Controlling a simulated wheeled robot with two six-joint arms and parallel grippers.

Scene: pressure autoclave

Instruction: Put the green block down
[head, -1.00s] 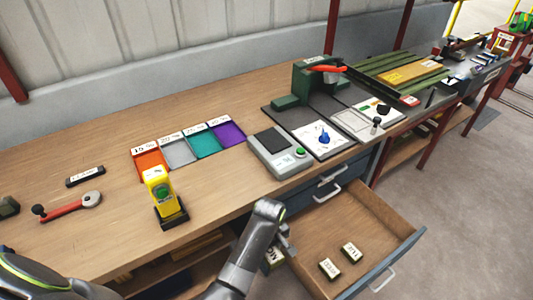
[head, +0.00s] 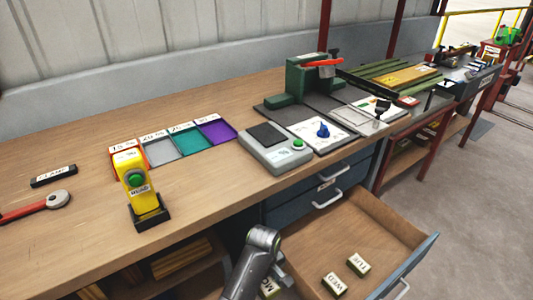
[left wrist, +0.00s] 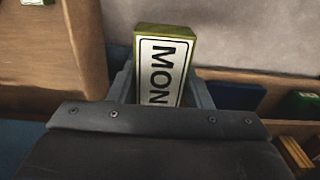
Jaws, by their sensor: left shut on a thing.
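My left gripper (head: 273,279) is shut on a small block with olive-green sides and a white label reading MON (left wrist: 162,68). In the left wrist view the block sticks out beyond the jaws, and its lower end is hidden by the gripper. In the head view only a corner of the block (head: 269,288) shows, at the left side of the open drawer (head: 330,235). I cannot tell whether it touches anything below. My right gripper is not in view.
Two similar blocks, TUE (head: 359,264) and WED (head: 335,284), lie in the drawer, with bare drawer floor around them. Above are the wooden bench (head: 75,225), a yellow device with a green button (head: 138,180), coloured trays (head: 197,138) and a grey scale (head: 277,148).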

